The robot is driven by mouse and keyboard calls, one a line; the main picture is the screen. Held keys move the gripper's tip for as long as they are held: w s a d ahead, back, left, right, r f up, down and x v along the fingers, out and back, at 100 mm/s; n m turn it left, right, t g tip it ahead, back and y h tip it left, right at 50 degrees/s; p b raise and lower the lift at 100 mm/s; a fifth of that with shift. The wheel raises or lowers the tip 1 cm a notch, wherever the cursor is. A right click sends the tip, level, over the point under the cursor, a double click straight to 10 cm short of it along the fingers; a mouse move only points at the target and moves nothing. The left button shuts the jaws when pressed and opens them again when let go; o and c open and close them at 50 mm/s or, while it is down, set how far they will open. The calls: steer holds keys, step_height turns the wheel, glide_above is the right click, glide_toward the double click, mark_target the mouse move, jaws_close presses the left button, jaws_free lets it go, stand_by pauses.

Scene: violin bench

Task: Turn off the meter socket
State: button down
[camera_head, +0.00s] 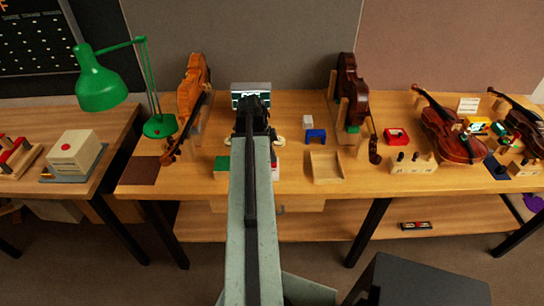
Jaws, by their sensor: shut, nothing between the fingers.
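A grey box with a lit screen (251,88), which looks like a meter, stands at the back of the bench near the picture's middle. My arm reaches forward over the bench towards it. My gripper (253,103) is at the arm's far end, just in front of or over the lower part of this box. It is shut and empty. I cannot tell whether it touches anything. I cannot make out the meter socket or its switch; my arm and gripper hide part of the area in front of the box.
A wooden bench (390,180) carries a green lamp (102,84), an orange violin (192,92) on the left, and a dark violin (348,90) right of my arm. A blue block (316,135) and a shallow wooden tray (326,167) lie nearby.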

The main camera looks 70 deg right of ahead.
steer(key=shift+a+f, duration=0.1)
steer(key=shift+s+a, duration=0.3)
steer(key=shift+a, duration=0.4)
steer(key=shift+d, duration=0.1)
steer(key=shift+r+p, duration=0.35)
steer(key=shift+p, duration=0.05)
steer(key=s+p+v, duration=0.1)
steer(key=p+v, duration=1.2)
steer(key=shift+d+r, duration=0.2)
steer(key=shift+r, duration=0.15)
